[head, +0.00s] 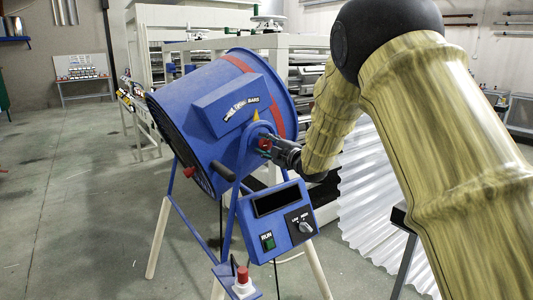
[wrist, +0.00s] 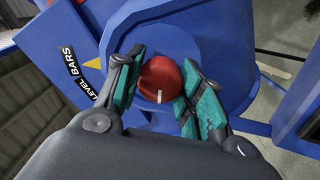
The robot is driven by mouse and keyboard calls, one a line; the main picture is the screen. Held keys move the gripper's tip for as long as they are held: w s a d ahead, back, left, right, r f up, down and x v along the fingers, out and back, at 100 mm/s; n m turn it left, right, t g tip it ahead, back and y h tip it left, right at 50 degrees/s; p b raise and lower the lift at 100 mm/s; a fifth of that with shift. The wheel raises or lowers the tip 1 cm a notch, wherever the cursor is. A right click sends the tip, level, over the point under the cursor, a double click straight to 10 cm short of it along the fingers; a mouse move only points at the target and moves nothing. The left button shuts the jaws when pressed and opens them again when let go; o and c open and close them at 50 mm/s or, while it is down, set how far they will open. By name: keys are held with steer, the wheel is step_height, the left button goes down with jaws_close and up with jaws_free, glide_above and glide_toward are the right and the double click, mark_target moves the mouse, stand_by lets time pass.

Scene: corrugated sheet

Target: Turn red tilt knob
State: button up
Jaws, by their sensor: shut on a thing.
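The red tilt knob (wrist: 160,80) sits on the round blue pivot plate at the side of the blue drum machine (head: 208,105). It has a short white mark, which points toward my gripper's palm in the wrist view. In the head view the knob (head: 264,143) is small and partly hidden by my gripper (head: 268,146). In the wrist view the teal-padded fingers of my gripper (wrist: 162,84) are on both sides of the knob, closed on it. A yellow pointer (wrist: 93,76) is on the blue plate to the left of the knob.
Below the knob is a blue control box (head: 276,220) with a dark display, a green RUN button and a selector dial. A red-topped post (head: 243,282) stands in front. Corrugated sheet (head: 375,210) is at the right. Open floor (head: 75,200) lies at the left.

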steer(key=shift+n+b, duration=0.45)
steer(key=shift+n, duration=0.15)
steer(key=o, duration=1)
steer(key=v, duration=1.2)
steer(key=shift+f, duration=0.15)
